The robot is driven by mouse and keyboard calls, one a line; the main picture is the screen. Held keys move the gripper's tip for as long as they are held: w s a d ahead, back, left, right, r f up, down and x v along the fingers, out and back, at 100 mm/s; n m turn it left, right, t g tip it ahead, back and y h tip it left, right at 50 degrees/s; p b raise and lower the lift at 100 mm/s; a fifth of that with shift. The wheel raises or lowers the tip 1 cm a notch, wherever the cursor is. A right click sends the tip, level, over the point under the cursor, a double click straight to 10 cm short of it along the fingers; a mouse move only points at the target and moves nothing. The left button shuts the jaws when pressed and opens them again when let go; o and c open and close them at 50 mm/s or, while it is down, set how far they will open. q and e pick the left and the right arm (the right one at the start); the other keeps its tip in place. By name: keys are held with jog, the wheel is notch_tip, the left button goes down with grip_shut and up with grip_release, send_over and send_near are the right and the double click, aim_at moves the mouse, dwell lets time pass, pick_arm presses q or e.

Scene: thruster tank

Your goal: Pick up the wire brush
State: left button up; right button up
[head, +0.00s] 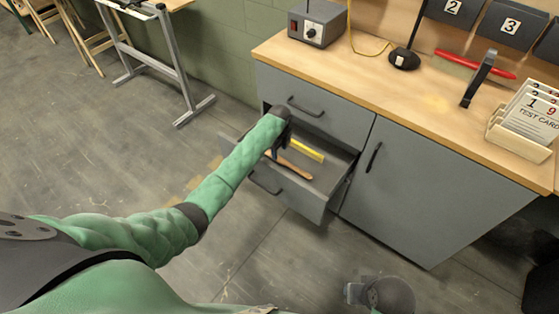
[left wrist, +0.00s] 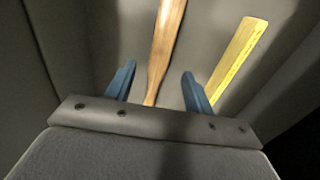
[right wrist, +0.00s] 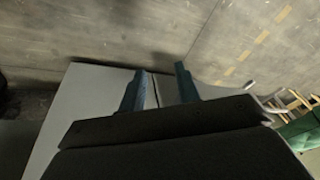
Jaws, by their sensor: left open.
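A long wooden handle (head: 290,166) lies in the open drawer (head: 325,182); it looks like the wire brush, but I see no bristles. In the left wrist view the handle (left wrist: 164,50) runs from the top edge down to the gap between my left fingers. My left gripper (head: 275,150) reaches into the drawer above it. In the left wrist view the left gripper (left wrist: 157,88) is open, with one blue finger on each side of the handle's line and no visible contact. My right gripper (right wrist: 160,88) is open and empty, away from the drawer.
A yellow ruler-like strip (head: 308,150) lies beside the handle, right of my left fingers. The drawer walls are close around the gripper. The worktop (head: 400,85) above carries a control box (head: 317,22), a red-handled tool (head: 475,65) and a card holder (head: 520,140).

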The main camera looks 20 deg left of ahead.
aim_at(279, 159)
pick_arm(q)
notch_tip(279, 159, down, 4)
jog(key=shift+f+p, duration=0.1)
jog(key=shift+p, duration=0.3)
jog(key=shift+f, duration=0.5)
jog(key=shift+c, duration=1.1)
jog(key=c, duration=0.9)
pick_arm(e)
jog(key=shift+s+d+r, duration=0.4)
jog(key=shift+d+r, duration=0.15)
jog(key=shift+r, duration=0.1)
pick_arm(q)
jog(key=shift+r, duration=0.15)
